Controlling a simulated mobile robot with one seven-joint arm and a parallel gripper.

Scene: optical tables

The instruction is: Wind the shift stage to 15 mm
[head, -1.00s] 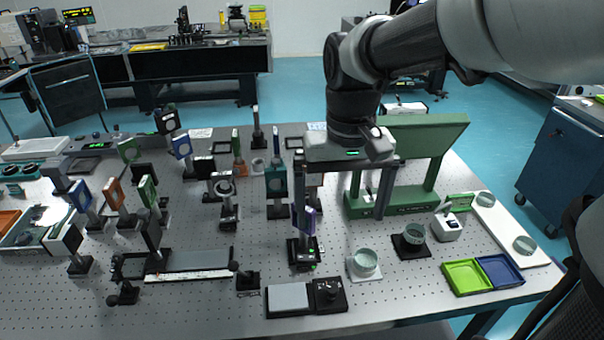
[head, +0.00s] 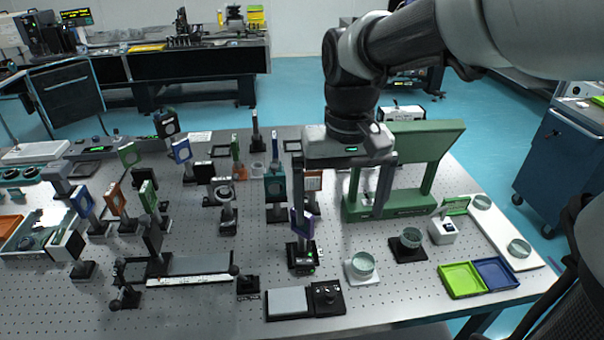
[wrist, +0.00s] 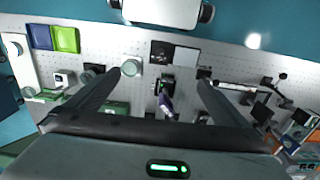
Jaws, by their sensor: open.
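What looks like the shift stage is a long grey slide (head: 195,264) on the left half of the near table, with a white scale strip (head: 192,280) along its front. I cannot read the scale. A dark round knob (head: 233,270) stands at its right end and more dark knobs sit at its left end. In the wrist view the scale strip (wrist: 235,87) lies right of the fingers. My gripper (head: 338,222) is open and empty, fingers down, above the table right of the stage. In the wrist view its fingers (wrist: 158,78) are spread around the view of a purple-plated mount.
The purple-plated mount (head: 302,225) stands near my left finger. A green frame (head: 425,150) stands behind the gripper on the right. Several optics mounts crowd the left and back. Glass dishes (head: 361,264), a control box (head: 327,298) and green and blue trays (head: 460,280) lie in front.

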